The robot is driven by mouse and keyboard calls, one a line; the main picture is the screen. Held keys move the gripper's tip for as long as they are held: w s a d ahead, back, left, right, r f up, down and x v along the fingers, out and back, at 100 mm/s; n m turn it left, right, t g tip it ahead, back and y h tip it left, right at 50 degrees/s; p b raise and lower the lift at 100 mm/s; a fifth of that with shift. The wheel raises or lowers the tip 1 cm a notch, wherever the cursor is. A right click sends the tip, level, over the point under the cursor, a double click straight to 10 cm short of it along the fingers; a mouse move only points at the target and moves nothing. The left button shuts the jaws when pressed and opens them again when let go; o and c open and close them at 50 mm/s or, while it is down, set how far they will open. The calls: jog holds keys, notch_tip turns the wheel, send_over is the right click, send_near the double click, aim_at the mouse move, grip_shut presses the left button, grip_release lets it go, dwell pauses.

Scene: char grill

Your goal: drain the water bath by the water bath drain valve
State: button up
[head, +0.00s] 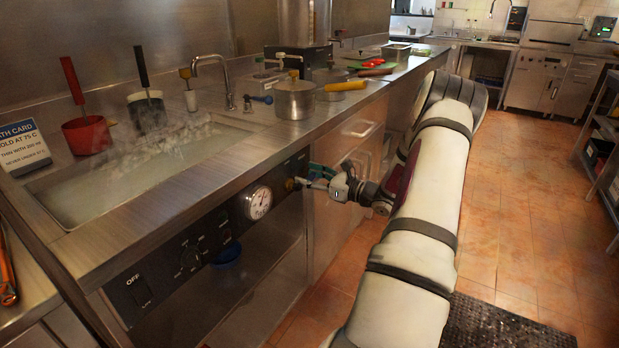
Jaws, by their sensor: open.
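The water bath (215,127) is a steel basin sunk in the counter at left, with cloudy water and steam rising from it. A small brass fitting (290,185) sits on the dark front panel, right of the round dial gauge; it may be the drain valve, but I cannot make out its handle. My gripper (308,177) is at the right end of this panel, open, with its fingers pointing left toward the brass fitting. I cannot tell whether they touch it. The water's outlet is not visible.
The panel also carries a dial gauge (258,202) and a black knob (190,257). A red pot (87,135), a steel pot (294,100) and a blue-handled fitting (262,98) stand on the counter. A dark mat (505,330) lies on the open tiled floor.

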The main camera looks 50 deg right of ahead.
aim_at(295, 165)
jog(key=shift+c, duration=0.5)
grip_shut()
jog(key=shift+r, duration=0.1)
jog(key=n, duration=0.1)
jog(key=r+n+b, duration=0.1)
jog(key=n, duration=0.1)
jog(key=shift+a+r, duration=0.2)
jog(key=shift+a, duration=0.1)
jog(key=shift+a+r+n+b, duration=0.25)
jog(key=shift+n+b, duration=0.1)
jog(key=shift+n, duration=0.4)
jog(key=shift+a+r+n+b, duration=0.2)
jog(key=shift+r+n+b, duration=0.15)
jog(key=shift+n, duration=0.45)
jog(key=shift+a+r+n+b, duration=0.2)
jog(key=shift+n+b, duration=0.15)
jog(key=shift+n, duration=0.4)
jog(key=shift+s, duration=0.1)
jog(key=shift+o, duration=0.5)
grip_release()
